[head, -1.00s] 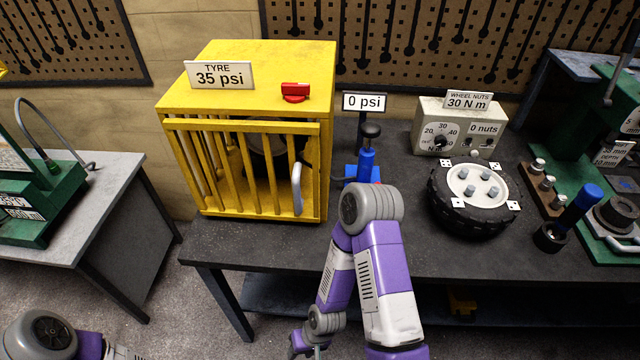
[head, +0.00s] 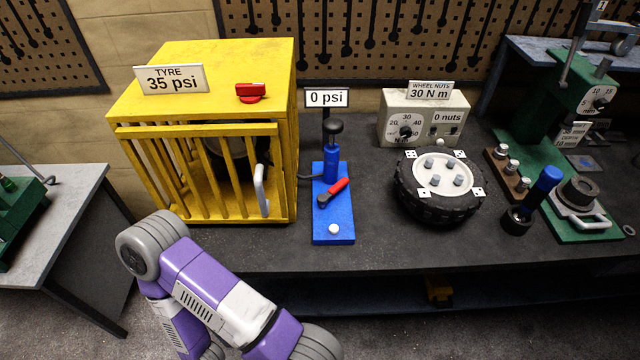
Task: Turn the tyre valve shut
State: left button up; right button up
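A blue stand (head: 345,222) on the bench carries an upright blue pump with a black knob (head: 332,128). A red-handled lever (head: 334,192) lies slantwise across the stand, with a white button (head: 334,229) in front of it. A second red handle (head: 251,92) sits on top of the yellow tyre cage (head: 200,75), turned roughly crosswise in the picture. I cannot tell from looks alone which red handle is the tyre valve. The barred front of the cage looks shut, and a dark tyre is partly hidden behind it. Neither gripper shows; only purple and grey arm links of mine do.
Signs read 35 psi (head: 170,79) on the cage and 0 psi (head: 326,98) behind the pump. A wheel (head: 438,185) lies right of the stand, before a 30 N m box (head: 425,115). A green press (head: 540,115) stands far right.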

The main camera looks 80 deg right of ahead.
aim_at(322, 199)
jog(key=u, duration=0.15)
jog(key=k, duration=0.8)
jog(key=z, duration=1.7)
